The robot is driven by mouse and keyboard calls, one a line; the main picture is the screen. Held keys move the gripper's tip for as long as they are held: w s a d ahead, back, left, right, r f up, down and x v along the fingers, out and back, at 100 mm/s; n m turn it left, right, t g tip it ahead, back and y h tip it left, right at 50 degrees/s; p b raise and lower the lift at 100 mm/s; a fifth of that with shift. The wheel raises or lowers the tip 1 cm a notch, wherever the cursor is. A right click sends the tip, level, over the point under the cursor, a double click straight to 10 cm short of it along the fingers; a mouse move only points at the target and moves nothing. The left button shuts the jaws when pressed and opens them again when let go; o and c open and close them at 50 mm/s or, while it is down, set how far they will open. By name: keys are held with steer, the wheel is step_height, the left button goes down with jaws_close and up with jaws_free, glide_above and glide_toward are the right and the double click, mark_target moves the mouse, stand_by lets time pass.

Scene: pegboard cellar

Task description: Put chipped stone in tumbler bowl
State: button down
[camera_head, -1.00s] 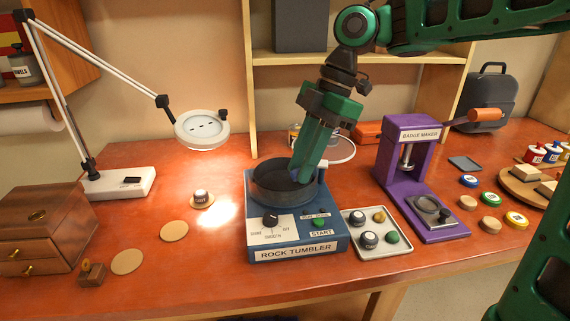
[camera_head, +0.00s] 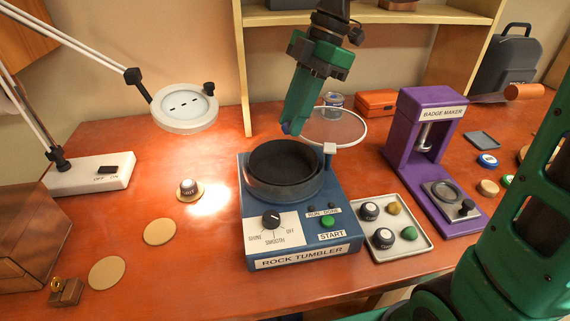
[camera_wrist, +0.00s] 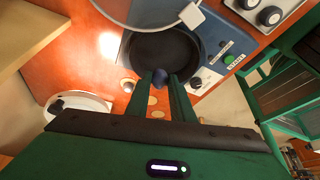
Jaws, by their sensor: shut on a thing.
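The rock tumbler (camera_head: 290,215) stands at the middle of the bench, with a dark round bowl (camera_head: 285,168) open on top. No stone shows inside the bowl. My gripper (camera_head: 289,128) points down above the back of the bowl, clear of its rim. It is shut on a small dark blue stone (camera_wrist: 159,79), probably the chipped stone, held between the fingertips; its blue edge also shows in the head view. Its chip cannot be made out. In the wrist view the bowl (camera_wrist: 165,55) lies beyond the fingertips.
A clear round lid (camera_head: 335,126) stands raised behind the bowl. A grey tray (camera_head: 408,250) with several small stones and knobs is at right, beside the purple badge maker (camera_head: 428,150). A magnifier lamp (camera_head: 185,108) and cork discs (camera_head: 160,231) are at left.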

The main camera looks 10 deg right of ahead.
steer(key=shift+f, duration=0.1)
glide_above(293, 166)
steer(key=shift+f, duration=2.9)
steer(key=c, duration=1.5)
jaws_free()
steer(key=shift+o, duration=0.2)
steer(key=shift+w+r, duration=0.1)
steer(key=v, duration=1)
steer(key=shift+d+r, duration=0.2)
